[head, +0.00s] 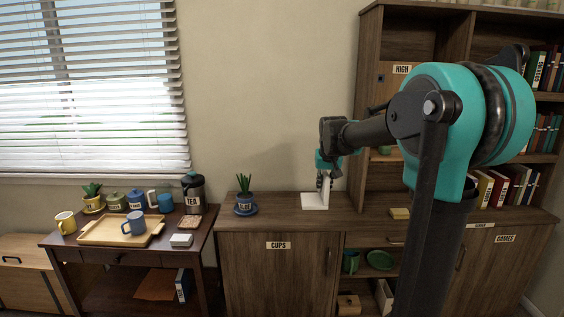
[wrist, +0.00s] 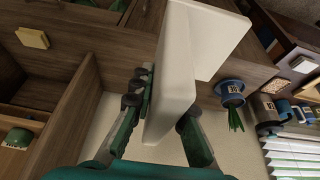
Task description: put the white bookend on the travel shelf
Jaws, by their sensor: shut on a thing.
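The white bookend (head: 315,201) is L-shaped, with a flat base and an upright plate, over the cabinet top left of the bookcase. My gripper (head: 325,179) is shut on its upright plate from above. The wrist view shows the bookend (wrist: 176,75) large between the gripper's fingers (wrist: 160,108), one on each side of the plate. I cannot tell whether its base touches the cabinet top. The bookcase (head: 368,90) stands at the right, with a shelf labelled HIGH. I cannot read a travel label; my arm hides much of the shelves.
A potted plant (head: 245,203) stands left of the bookend on the cabinet (head: 278,275) labelled CUPS. A yellow block (head: 400,213) lies right of it. Books (head: 500,187) fill the right shelves. A side table holds a tray (head: 103,231), mugs and canisters.

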